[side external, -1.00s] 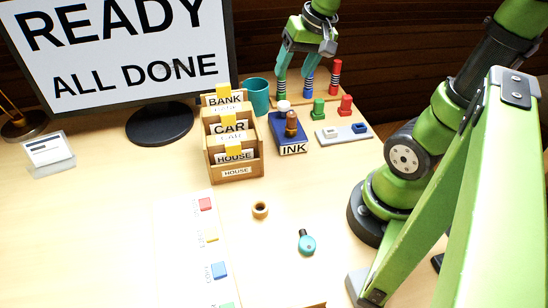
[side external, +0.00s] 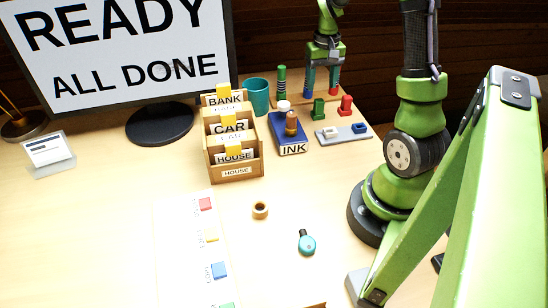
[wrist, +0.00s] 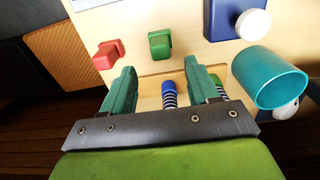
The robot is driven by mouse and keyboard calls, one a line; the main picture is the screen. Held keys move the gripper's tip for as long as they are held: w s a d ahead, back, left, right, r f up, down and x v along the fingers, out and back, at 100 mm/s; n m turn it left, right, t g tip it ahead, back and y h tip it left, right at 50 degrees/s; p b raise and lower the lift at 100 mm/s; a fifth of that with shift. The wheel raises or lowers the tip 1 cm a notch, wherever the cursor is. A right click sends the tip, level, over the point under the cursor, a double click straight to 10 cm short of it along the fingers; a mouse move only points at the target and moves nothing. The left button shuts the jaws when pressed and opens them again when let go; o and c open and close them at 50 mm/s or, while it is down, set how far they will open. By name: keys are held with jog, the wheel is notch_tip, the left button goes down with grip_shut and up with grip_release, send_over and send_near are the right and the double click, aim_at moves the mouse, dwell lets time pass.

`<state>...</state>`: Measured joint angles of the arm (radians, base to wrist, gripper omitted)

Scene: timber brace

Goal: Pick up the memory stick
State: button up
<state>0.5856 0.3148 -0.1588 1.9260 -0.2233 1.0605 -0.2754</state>
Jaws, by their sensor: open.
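No object is plainly labelled as a memory stick. A small teal and black item (side external: 306,243) lies on the desk's front right, and a grey strip (side external: 344,134) carries a blue block (side external: 359,128) and a white block; I cannot tell which, if any, is the stick. My gripper (side external: 322,88) is open, pointing down over the wooden peg rack at the back, far from the teal item. In the wrist view, its fingers (wrist: 161,85) stand either side of a blue striped peg (wrist: 170,95). The red striped peg is hidden behind my gripper.
A green striped peg (side external: 281,85) stands left of my gripper. Green (side external: 319,108) and red (side external: 346,105) blocks stand in front. The teal mug (side external: 257,95), ink pad (side external: 289,135) and card box (side external: 237,172) are left. The front desk around the tape roll (side external: 260,210) is mostly clear.

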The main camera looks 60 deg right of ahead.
aim_at(319, 100)
notch_tip(319, 100, down, 8)
jog(key=shift+r, duration=0.2)
dwell(0.3)
jog(key=c, duration=1)
